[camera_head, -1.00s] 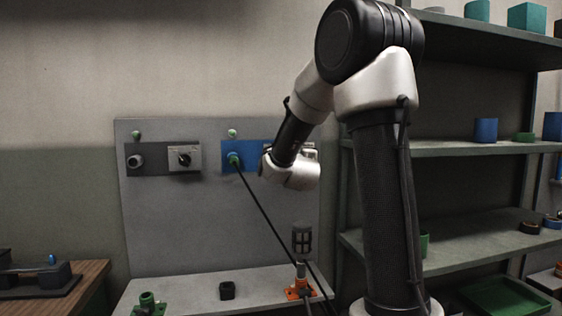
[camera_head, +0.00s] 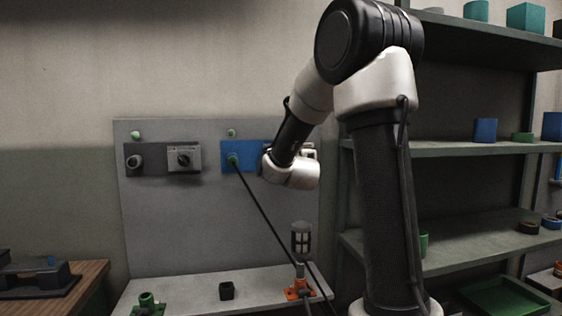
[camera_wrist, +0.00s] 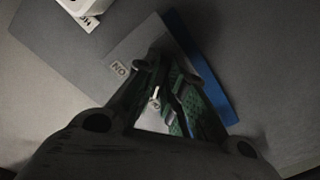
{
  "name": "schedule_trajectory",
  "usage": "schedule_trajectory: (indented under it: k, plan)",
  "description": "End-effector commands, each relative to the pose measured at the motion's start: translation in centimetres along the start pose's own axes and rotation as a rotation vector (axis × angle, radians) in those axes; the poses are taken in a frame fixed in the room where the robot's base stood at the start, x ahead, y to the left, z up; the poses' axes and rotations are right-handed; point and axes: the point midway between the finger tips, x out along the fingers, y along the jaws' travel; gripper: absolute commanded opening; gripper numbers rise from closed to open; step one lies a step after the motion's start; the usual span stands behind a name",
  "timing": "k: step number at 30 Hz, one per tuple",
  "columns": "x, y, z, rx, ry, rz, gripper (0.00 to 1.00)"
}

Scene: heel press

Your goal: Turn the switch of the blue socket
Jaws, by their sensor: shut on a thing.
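The blue socket (camera_head: 231,156) is on the upright grey panel, with a green plug (camera_head: 233,160) in it and a black cable running down from the plug. My arm's wrist hides its right part in the head view. In the wrist view the blue edge (camera_wrist: 207,72) shows beside a grey switch plate (camera_wrist: 124,52) with an ON label. My gripper (camera_wrist: 165,78) is at this plate, its fingers closed around the switch (camera_wrist: 155,94). The switch is mostly hidden by the fingers; a pale mark shows between them, so its exact angle is hard to tell.
A second, dark socket plate (camera_head: 147,172) with a grey switch plate (camera_head: 184,158) sits left on the panel. A caged lamp (camera_head: 301,238) on an orange base stands on the bench below, near the cables. Shelves (camera_head: 450,149) stand close on the right.

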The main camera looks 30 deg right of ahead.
Motion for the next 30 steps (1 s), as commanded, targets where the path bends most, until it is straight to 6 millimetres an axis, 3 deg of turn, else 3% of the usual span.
schedule_trajectory:
  k: [8,9,12,23,26,30]
  plan:
    - [0.0,0.0,0.0,-0.002,0.001,0.0,0.0]
    - [0.0,0.0,0.0,-0.002,0.001,0.0,0.15]
    - [0.0,0.0,0.0,-0.001,0.001,0.0,0.33]
    - [-0.3,0.0,0.0,0.0,0.0,-0.001,0.33]
    - [-1.5,0.0,-0.1,0.0,0.001,-0.001,0.33]
    - [-4.4,0.0,-0.1,0.001,0.002,-0.001,0.33]
